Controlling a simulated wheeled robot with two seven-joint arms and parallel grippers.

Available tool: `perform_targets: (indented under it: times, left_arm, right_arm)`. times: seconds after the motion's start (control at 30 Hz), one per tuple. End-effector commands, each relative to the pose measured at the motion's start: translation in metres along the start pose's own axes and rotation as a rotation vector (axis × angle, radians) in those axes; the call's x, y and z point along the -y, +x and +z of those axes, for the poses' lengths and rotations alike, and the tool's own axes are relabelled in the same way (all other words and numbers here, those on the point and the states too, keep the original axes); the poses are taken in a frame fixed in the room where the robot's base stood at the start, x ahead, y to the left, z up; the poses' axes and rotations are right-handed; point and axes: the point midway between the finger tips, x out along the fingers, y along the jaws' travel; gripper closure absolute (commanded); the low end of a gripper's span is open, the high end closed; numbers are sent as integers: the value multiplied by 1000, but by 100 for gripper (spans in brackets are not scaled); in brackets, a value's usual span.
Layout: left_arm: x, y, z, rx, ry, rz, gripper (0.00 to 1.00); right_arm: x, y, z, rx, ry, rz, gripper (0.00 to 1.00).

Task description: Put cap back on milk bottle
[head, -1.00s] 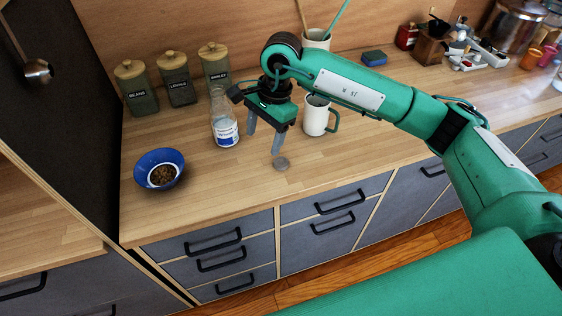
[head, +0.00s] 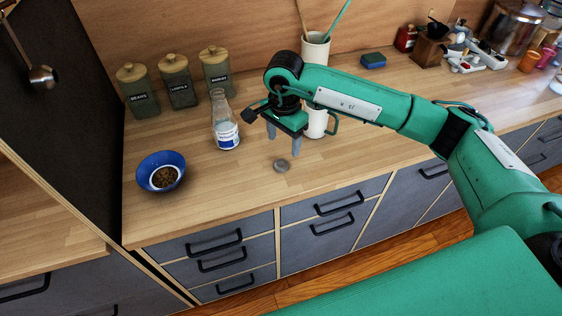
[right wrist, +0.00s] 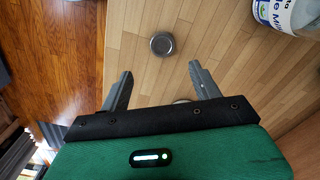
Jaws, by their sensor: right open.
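The milk bottle (head: 226,125) stands upright and uncapped on the wooden counter. Its label also shows at the top right of the right wrist view (right wrist: 290,14). The small round grey cap (head: 281,166) lies flat on the counter near the front edge, right of the bottle. In the right wrist view the cap (right wrist: 162,44) is ahead of the fingers, between their lines but not between the tips. My right gripper (head: 283,142) is open and empty, pointing down above and just behind the cap. My left gripper is not in view.
A blue bowl of brown food (head: 162,172) is at the left. Canisters (head: 178,82) stand behind the bottle. A white mug with a green handle (head: 316,122) is right of the gripper, partly hidden. The counter around the cap is clear.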

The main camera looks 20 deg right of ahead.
Motion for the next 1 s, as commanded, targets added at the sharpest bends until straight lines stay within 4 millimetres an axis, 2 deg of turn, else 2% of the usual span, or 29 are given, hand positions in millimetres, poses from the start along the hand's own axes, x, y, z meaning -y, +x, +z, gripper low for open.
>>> perform_targets:
  times: [0.1,0.2,0.53,0.67,0.83,1.0]
  left_arm:
    - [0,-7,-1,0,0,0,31]
    - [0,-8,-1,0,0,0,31]
    - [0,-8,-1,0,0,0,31]
    - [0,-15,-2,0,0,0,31]
    - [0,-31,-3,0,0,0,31]
    - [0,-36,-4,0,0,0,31]
  right_arm:
    - [0,18,0,1,1,2,36]
    - [0,27,1,1,-1,1,36]
    - [0,30,0,0,-1,-1,36]
    - [1,36,1,1,1,1,36]
    - [4,57,4,2,0,3,36]
    - [5,78,4,1,0,0,36]
